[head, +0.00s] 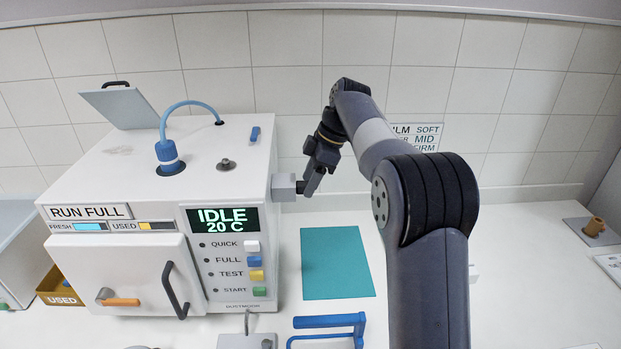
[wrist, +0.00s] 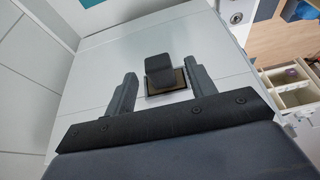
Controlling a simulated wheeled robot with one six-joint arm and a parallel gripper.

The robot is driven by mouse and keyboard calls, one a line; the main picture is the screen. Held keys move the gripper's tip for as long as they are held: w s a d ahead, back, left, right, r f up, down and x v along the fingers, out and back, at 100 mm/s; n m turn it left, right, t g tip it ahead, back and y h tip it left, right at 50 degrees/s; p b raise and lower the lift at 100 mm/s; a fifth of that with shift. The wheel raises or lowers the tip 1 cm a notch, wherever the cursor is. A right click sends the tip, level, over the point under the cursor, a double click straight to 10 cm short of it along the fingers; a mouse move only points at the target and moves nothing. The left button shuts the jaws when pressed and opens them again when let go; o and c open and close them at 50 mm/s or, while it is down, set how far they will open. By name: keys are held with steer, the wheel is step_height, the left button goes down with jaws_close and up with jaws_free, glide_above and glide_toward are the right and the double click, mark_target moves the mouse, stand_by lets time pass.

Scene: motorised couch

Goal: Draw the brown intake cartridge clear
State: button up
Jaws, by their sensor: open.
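My gripper (head: 305,190) is beside the right side of the white machine (head: 150,175), close to a grey block (head: 285,187) that sticks out from that side. In the wrist view, my gripper (wrist: 163,84) is open, with one finger on each side of a dark grey tab (wrist: 159,68). I see gaps between the fingers and the tab. I cannot tell whether the brown rim is part of the cartridge; any deeper part is hidden.
A teal mat (head: 337,262) lies on the white counter right of the machine. A blue handled frame (head: 330,322) lies in front of it. The counter right of my arm is mostly clear.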

steer(key=shift+a+f, duration=0.1)
steer(key=shift+f, duration=0.05)
steer(key=shift+c, duration=0.2)
steer(key=c, duration=1)
